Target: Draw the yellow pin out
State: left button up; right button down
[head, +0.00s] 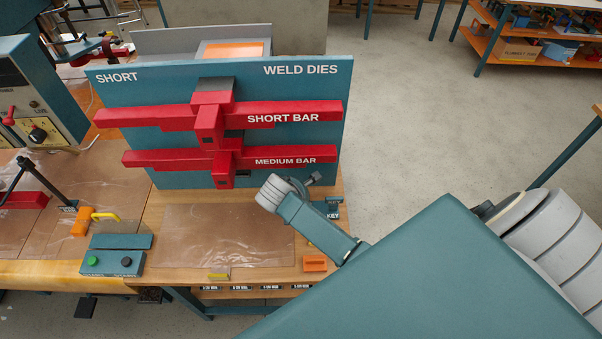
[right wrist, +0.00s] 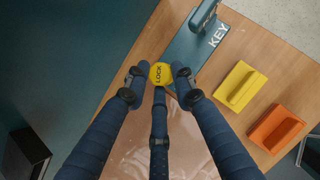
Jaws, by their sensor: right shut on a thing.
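The yellow pin (right wrist: 158,73), a round cap marked LOCK, shows in the right wrist view beside the KEY plate (right wrist: 200,47). My right gripper (right wrist: 158,83) has its dark fingers closed around the cap's sides. How deep the pin sits is hidden. In the head view my right gripper (head: 314,180) is at the lower right of the teal WELD DIES board (head: 170,87), and the pin cannot be made out there. My left gripper is not in view.
A yellow block (right wrist: 240,86) and an orange block (right wrist: 276,129) lie near the KEY plate. The red SHORT BAR (head: 300,107) and MEDIUM BAR (head: 300,152) hang on the board. A clear sheet (head: 225,235) covers the open bench in front.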

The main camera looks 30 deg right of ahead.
jog(key=shift+f, duration=0.55)
jog(key=c, duration=1.4)
grip_release()
jog(key=shift+o, duration=0.2)
jog(key=v, duration=1.2)
